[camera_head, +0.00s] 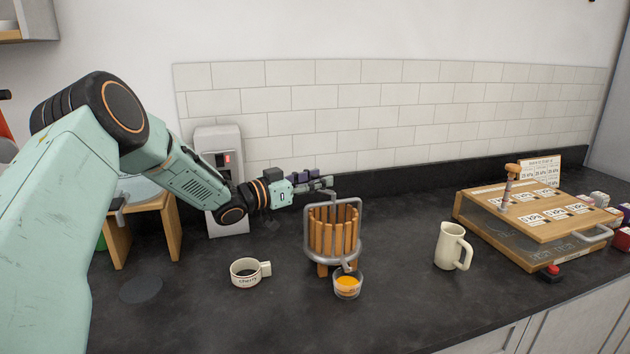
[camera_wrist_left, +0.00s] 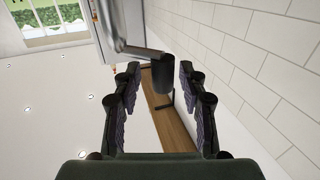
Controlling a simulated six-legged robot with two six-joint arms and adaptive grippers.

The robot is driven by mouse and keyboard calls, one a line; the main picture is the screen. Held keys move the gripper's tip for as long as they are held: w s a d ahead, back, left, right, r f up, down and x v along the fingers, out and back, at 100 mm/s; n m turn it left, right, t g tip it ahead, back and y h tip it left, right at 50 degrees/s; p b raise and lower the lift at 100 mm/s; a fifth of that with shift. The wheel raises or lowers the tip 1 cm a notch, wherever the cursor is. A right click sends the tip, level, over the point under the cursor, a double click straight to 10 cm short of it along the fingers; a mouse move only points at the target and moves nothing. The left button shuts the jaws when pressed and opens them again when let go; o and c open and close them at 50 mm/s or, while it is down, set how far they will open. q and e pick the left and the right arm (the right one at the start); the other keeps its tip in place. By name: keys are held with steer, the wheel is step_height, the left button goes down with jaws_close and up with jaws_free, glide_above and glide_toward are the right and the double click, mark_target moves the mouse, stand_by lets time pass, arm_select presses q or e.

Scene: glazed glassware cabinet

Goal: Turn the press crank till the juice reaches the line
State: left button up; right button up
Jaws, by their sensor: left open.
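The juice press (camera_head: 333,232) stands on the dark counter with a wooden slatted basket in a grey metal frame. A small clear glass (camera_head: 348,285) under its spout holds some orange juice; a fill line is too small to make out. My left gripper (camera_head: 322,182) is above the press, coming from the left, with its fingers open. In the left wrist view a grey bent bar with a dark cylindrical knob (camera_wrist_left: 162,76), apparently the crank, lies between the open fingers (camera_wrist_left: 157,105). No firm contact shows. In the head view the gripper largely hides the crank. My right gripper is out of view.
A cream mug (camera_head: 246,272) stands left of the press, and a cream jug (camera_head: 452,247) to its right. A wooden case (camera_head: 540,215) with labelled cards is at the far right. A grey dispenser (camera_head: 220,170) stands behind my left arm. Counter between press and jug is clear.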

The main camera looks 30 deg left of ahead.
arm_select(q)
steer(key=shift+w+a+f, duration=0.1)
steer(key=shift+w+f, duration=0.15)
steer(key=shift+w, duration=0.05)
steer(key=shift+c, duration=1.3)
steer(key=shift+s+r, duration=0.25)
steer(key=shift+s, duration=0.15)
steer(key=c, duration=0.4)
steer(key=shift+w+f, duration=0.2)
steer(key=shift+w, duration=0.05)
jaws_close()
steer(key=shift+w+a+m+g+h, duration=0.15)
steer(key=shift+m+g+h, duration=0.15)
steer(key=shift+m+h, duration=0.35)
steer(key=shift+w+m+g+h+b, duration=0.45)
steer(key=shift+m+g+h, duration=0.2)
steer(key=shift+h, duration=0.3)
steer(key=shift+w+d+m+g+h+b, duration=0.15)
steer(key=shift+w+m+g+h+b, duration=0.05)
steer(key=shift+m+g+h+b, duration=0.45)
steer(key=shift+w+d+m+g+h+b, duration=0.15)
steer(key=shift+m+g+h+b, duration=0.35)
steer(key=shift+h+b, duration=0.2)
